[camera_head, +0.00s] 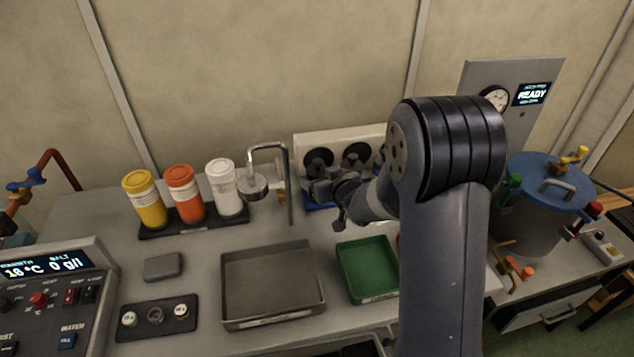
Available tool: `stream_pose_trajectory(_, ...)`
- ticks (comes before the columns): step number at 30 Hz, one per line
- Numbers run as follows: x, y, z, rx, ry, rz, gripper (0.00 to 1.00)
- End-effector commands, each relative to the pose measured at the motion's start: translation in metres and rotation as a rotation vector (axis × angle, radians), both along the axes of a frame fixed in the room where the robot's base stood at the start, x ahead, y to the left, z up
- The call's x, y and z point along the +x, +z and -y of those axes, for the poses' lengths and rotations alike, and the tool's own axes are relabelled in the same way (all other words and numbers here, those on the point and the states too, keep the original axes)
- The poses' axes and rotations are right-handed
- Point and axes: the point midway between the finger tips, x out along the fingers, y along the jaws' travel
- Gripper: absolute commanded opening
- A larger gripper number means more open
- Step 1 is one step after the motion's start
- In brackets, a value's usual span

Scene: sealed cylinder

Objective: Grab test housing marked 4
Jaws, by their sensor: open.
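No housing with a readable 4 shows in the head view. A dark holder (152,335) at the front left bears two small white round pieces, one on the left (129,319) and one on the right (181,311), with a darker round spot between them. Their marks are too small to read. My gripper (338,213) is open at the back of the bench, in front of a white unit (305,143) with dark round discs. My arm hides part of that unit and the bench's right side. I cannot tell whether anything lies between the fingers.
A grey tray (229,321) and a green tray (350,298) lie in front of my gripper. Yellow (146,205), orange (186,199) and white (226,194) bottles stand left of a bent metal spout (289,185). A blue-lidded vessel (535,187) stands right.

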Motion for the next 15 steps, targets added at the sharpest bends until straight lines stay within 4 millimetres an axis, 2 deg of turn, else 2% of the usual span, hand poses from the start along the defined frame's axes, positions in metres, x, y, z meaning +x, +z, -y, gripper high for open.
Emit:
stream_pose_trajectory(8,0.015,-0.006,-0.007,0.0,0.0,-0.001,0.81)
stream_pose_trajectory(15,0.041,-0.017,-0.018,0.0,0.0,-0.001,0.81)
